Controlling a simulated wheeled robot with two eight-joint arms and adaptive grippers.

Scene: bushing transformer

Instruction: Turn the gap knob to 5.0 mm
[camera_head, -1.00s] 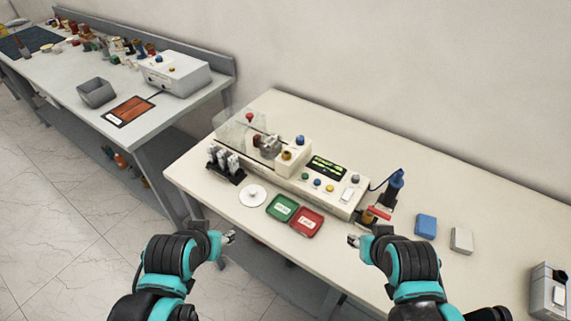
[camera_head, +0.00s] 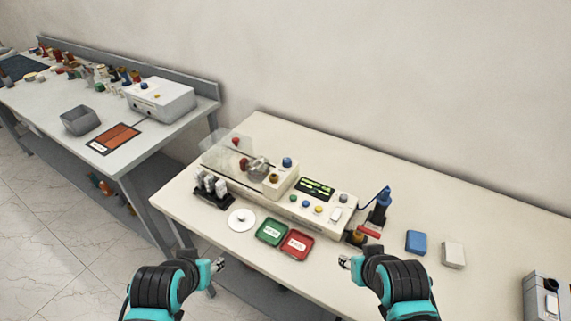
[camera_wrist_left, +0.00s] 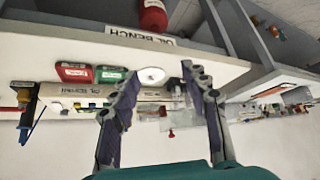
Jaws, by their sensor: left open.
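The test instrument (camera_head: 270,195) sits on the near cream bench. It has a lit display (camera_head: 314,188), several coloured knobs and buttons, and a clear cover over its left end. A blue knob (camera_head: 287,162) stands on top of the raised housing and a brass-brown knob (camera_head: 274,178) is on its front. I cannot tell which is the gap knob, and no scale is readable. My left gripper (camera_head: 219,265) is open and empty in front of the bench; its open fingers show in the left wrist view (camera_wrist_left: 155,85). My right gripper (camera_head: 344,262) is near the bench's front edge, its jaws too small to judge.
A vial rack (camera_head: 212,190) stands left, a blue tool (camera_head: 380,205) right. Blue (camera_head: 416,242) and pale (camera_head: 453,254) blocks lie further right.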

